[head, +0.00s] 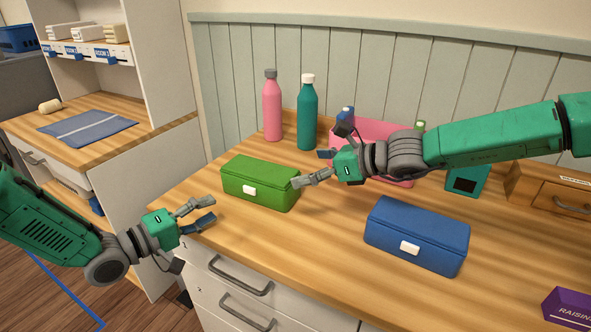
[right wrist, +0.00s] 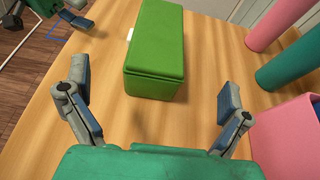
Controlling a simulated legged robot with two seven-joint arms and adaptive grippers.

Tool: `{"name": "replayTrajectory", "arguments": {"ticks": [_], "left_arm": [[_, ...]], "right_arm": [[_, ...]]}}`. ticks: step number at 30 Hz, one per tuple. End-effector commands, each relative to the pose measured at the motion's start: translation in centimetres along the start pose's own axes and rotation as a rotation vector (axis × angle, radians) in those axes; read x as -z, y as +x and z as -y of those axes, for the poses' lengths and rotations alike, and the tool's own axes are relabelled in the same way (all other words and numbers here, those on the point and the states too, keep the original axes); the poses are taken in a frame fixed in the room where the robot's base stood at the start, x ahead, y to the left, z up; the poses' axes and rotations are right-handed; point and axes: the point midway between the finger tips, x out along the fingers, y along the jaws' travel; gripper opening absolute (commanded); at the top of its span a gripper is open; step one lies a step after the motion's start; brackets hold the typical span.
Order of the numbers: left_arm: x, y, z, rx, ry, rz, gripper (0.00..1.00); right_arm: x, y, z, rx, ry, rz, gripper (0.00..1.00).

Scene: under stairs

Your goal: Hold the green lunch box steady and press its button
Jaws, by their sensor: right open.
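The green lunch box (head: 262,179) stands closed on the wooden counter, left of centre in the head view. Its white button (head: 249,189) is on the front face. In the right wrist view the green box (right wrist: 158,55) lies ahead, between and beyond the fingers. My right gripper (head: 313,167) is open and empty, just right of the box and apart from it. It also shows in the right wrist view (right wrist: 155,95). My left gripper (head: 205,214) has its fingers apart, empty, in front of and left of the box, near the counter's front edge.
A blue lunch box (head: 412,232) with a white button stands to the right. A pink bottle (head: 272,108) and a teal bottle (head: 307,115) stand behind the green box. A pink bin (head: 388,138) is partly hidden behind my right arm. A purple raisin box (head: 570,308) is at the right edge.

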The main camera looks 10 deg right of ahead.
Motion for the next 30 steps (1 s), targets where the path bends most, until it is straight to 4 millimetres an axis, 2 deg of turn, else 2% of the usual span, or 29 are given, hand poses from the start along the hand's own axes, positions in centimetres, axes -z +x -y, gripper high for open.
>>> {"name": "replayTrajectory", "arguments": {"ticks": [5,15,18,24,30], "left_arm": [[0.0,0.0,0.0,0.000,0.000,0.000,0.34],[0.0,0.0,0.0,-0.001,0.000,0.000,0.34],[0.0,0.0,0.0,-0.001,0.000,0.000,0.34],[0.0,0.0,-0.1,0.000,0.001,0.000,0.34],[-0.1,0.0,-0.1,0.000,0.001,0.000,0.34]], "right_arm": [[0.1,2.5,-0.1,-0.003,0.000,-0.002,1.00],[0.1,8.9,-0.3,-0.004,-0.003,-0.002,1.00],[0.1,10.2,-0.1,-0.001,-0.003,-0.002,1.00],[0.1,11.5,-0.2,-0.002,-0.002,-0.001,1.00],[0.1,11.6,-0.1,-0.002,-0.002,-0.001,1.00]]}}
